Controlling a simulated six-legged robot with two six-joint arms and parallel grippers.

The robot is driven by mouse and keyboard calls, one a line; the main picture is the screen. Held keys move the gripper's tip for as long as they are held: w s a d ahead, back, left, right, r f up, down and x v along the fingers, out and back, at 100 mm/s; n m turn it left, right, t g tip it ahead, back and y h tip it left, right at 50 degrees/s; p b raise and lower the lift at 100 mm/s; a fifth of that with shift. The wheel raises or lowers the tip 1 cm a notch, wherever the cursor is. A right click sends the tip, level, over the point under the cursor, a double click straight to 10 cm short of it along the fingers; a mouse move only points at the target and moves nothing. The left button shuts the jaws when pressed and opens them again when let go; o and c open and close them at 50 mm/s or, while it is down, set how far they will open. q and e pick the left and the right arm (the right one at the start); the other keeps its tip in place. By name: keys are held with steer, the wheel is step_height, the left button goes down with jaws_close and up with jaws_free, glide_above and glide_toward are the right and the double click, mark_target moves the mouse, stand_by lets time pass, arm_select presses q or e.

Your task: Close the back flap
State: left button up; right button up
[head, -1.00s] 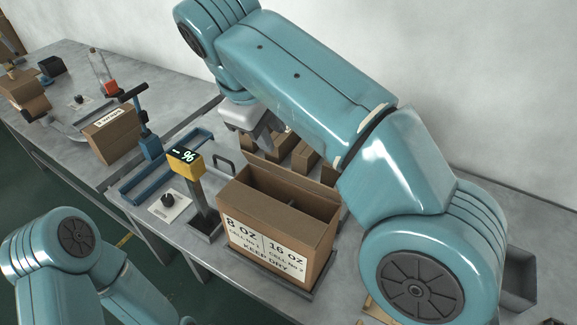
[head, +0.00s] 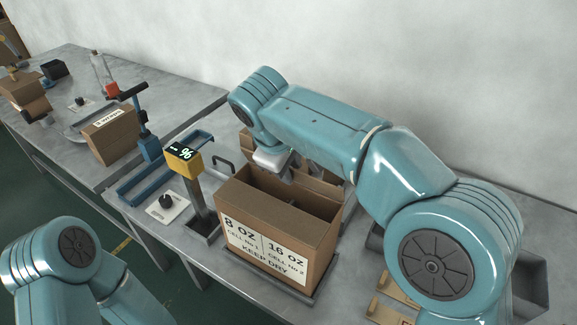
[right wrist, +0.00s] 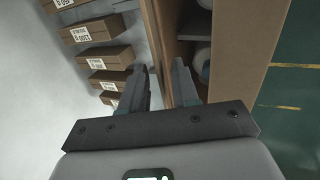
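The open carton (head: 281,228), labelled 8 OZ and 16 OZ, stands upright on the bench, with a divider inside. Its back flap (head: 326,188) seems to show along the rear edge, partly hidden by my right arm. My right gripper (head: 284,172) is low at the carton's back edge. In the right wrist view, its fingers (right wrist: 160,75) are apart, with a brown panel (right wrist: 158,25) at the carton's back between them. I cannot tell whether either finger touches it. Pale round items (right wrist: 203,55) show inside the carton. My left arm is at lower left, its gripper out of frame.
Several small labelled boxes (right wrist: 103,57) stand in a row behind the carton. A yellow display post (head: 184,158) and a blue frame (head: 150,180) are left of it. A grey bin (head: 533,280) is at the right. A smaller carton (head: 110,135) stands farther left.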

steer(key=shift+a, duration=0.1)
jaws_close()
steer(key=shift+s+a+f+t+h+b, duration=0.35)
steer(key=shift+t+h+b, duration=0.5)
steer(key=shift+b, duration=1.05)
steer(key=shift+s+a+f+t+h+b, duration=0.2)
steer(key=shift+s+f+t+h+b, duration=0.35)
steer(key=shift+t+b, duration=0.95)
steer(key=shift+s+a+f+t+h+b, duration=0.3)
steer(key=shift+t+h+b, duration=0.4)
steer(key=shift+b, duration=1.6)
